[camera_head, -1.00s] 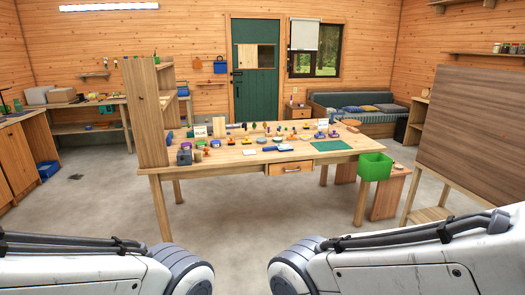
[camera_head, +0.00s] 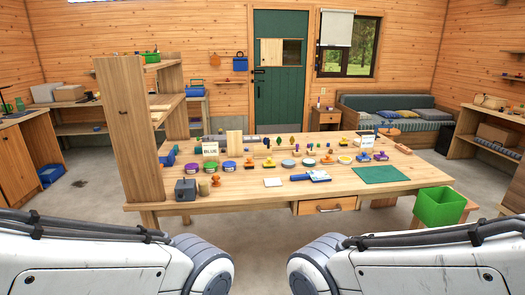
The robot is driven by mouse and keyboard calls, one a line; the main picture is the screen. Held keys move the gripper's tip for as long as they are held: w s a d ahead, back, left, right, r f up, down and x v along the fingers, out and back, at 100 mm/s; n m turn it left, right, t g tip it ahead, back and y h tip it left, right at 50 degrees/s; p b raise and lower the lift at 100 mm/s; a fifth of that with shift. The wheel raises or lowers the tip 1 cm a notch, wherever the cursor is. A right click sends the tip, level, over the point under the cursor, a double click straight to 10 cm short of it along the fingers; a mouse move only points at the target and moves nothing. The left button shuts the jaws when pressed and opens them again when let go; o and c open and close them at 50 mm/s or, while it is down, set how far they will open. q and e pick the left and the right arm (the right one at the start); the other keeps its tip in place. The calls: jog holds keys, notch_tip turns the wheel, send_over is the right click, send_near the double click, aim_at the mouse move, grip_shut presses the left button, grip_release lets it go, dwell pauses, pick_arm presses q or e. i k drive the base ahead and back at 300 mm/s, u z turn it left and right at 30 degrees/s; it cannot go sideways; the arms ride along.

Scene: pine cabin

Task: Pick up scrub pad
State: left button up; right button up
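The wooden worktable (camera_head: 235,205) stands ahead of me, with many small items on its top. I cannot tell for sure which of them is the scrub pad. Parts of my two arms show at the bottom left and bottom right. Neither gripper is in the picture.
A tall wooden shelf unit (camera_head: 128,130) stands at the table's left end. A green mat (camera_head: 381,174) lies on the right of the tabletop. A green bin (camera_head: 438,207) is at the table's right front corner. Bare floor shows to the left of the table.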

aim_at(270, 165)
jog(key=i, duration=2.9)
jog(key=u, duration=0.7)
